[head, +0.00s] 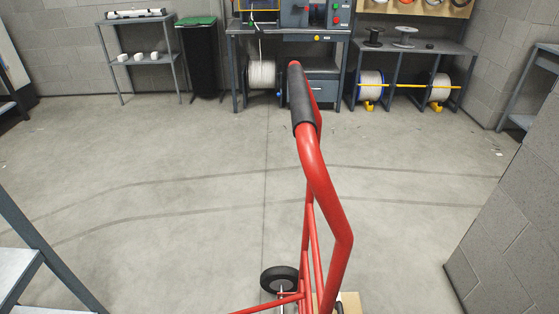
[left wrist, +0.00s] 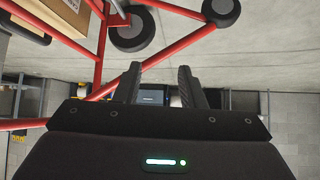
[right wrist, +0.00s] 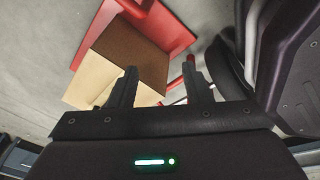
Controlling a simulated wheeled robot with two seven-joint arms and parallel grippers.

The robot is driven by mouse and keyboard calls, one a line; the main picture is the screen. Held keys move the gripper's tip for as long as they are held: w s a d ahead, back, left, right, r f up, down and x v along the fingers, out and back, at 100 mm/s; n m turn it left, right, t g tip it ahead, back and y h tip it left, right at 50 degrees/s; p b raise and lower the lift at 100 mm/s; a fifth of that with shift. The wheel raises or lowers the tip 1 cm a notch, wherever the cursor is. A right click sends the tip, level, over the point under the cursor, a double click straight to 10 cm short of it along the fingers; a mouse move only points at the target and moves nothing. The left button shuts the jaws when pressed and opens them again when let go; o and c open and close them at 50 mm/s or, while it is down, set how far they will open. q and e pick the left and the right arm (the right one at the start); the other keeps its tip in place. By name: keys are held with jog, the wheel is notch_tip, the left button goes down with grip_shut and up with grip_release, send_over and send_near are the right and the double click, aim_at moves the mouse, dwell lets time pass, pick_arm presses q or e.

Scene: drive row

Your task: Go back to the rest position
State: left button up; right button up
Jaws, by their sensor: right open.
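A red hand truck (head: 327,190) with a black grip (head: 302,100) stands upright in front of me in the head view. One of its black wheels (head: 279,279) shows at the bottom. Its red frame (left wrist: 160,57) also crosses the left wrist view. A cardboard box (right wrist: 130,58) rests at its red base plate (right wrist: 170,28) in the right wrist view. My left gripper (left wrist: 158,80) is open, with nothing between its fingers. My right gripper (right wrist: 160,82) is open and empty, with the box beyond its fingers. Neither gripper shows in the head view.
A grey block wall (head: 515,235) stands close on the right. A metal shelf (head: 22,265) is near on the left. A workbench (head: 288,45), cable reels (head: 369,88) and a black bin (head: 199,60) line the back. The floor between is clear.

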pick_arm(q)
jog(key=s+a+f+g+p, duration=0.1)
jog(key=s+a+g+p, duration=0.1)
jog(key=s, duration=0.8)
jog(key=s+a+f+g+y+p, duration=0.1)
jog(key=s+a+f+g+p, duration=0.1)
jog(key=s, duration=0.8)
jog(key=s+a+f+g+y+p, duration=0.1)
jog(key=s+a+g+p, duration=0.3)
jog(key=s, duration=0.6)
jog(key=shift+s+f+n+p, duration=0.15)
jog(key=shift+s+n+p, duration=0.1)
jog(key=shift+n+p, duration=0.1)
pick_arm(e)
jog(key=s+a+r+m+g, duration=0.1)
jog(key=s+a+r+m, duration=0.1)
jog(key=s, duration=0.6)
jog(key=s+a+r+m, duration=0.2)
jog(key=s+m, duration=0.2)
jog(key=s, duration=0.5)
jog(key=shift+g+h, duration=0.3)
jog(key=shift+g, duration=0.1)
